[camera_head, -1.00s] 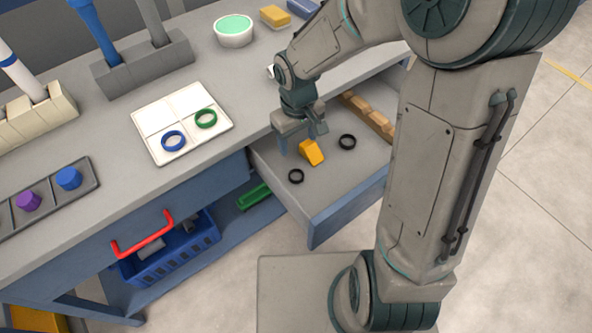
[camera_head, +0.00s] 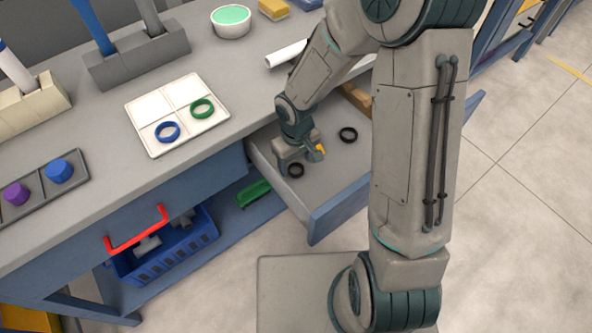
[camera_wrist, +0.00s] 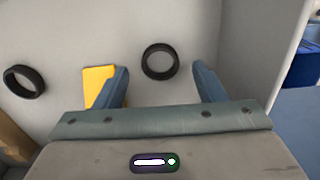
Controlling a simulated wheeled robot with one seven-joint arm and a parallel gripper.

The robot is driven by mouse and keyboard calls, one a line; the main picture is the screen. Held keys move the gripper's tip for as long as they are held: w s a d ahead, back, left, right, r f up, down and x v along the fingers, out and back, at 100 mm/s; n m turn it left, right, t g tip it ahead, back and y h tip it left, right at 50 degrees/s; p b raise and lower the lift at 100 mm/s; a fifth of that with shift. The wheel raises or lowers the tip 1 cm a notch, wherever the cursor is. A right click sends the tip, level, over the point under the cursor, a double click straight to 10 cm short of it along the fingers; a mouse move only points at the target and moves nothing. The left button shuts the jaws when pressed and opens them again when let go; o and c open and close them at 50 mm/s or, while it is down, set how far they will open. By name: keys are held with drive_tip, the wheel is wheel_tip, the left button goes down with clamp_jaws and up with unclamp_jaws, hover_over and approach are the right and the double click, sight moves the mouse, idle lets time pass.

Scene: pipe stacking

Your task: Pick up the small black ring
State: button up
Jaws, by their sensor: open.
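Two black rings lie flat in the open drawer (camera_head: 345,200). The smaller-looking ring (camera_head: 296,171) is right by my gripper (camera_head: 299,166). In the wrist view this ring (camera_wrist: 145,62) shows between and just beyond my two blue fingertips, with nothing gripped. The other black ring (camera_head: 348,135) lies further right, and in the wrist view it shows at the far left (camera_wrist: 13,80). My gripper is open and points down into the drawer. A yellow block (camera_head: 320,149) lies beside one finger, partly hidden by it in the wrist view (camera_wrist: 97,82).
A wooden wavy piece (camera_head: 356,97) lies at the drawer's back, partly behind my arm. The drawer walls enclose the rings. On the bench, a white tray (camera_head: 148,108) holds a blue ring (camera_head: 167,132) and a green ring (camera_head: 202,108).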

wheel_tip(320, 180, down, 2)
drive_tip(key=shift+f, duration=0.1)
drive_tip(key=c, duration=1)
wheel_tip(320, 180, up, 19)
drive_tip(key=p, duration=1)
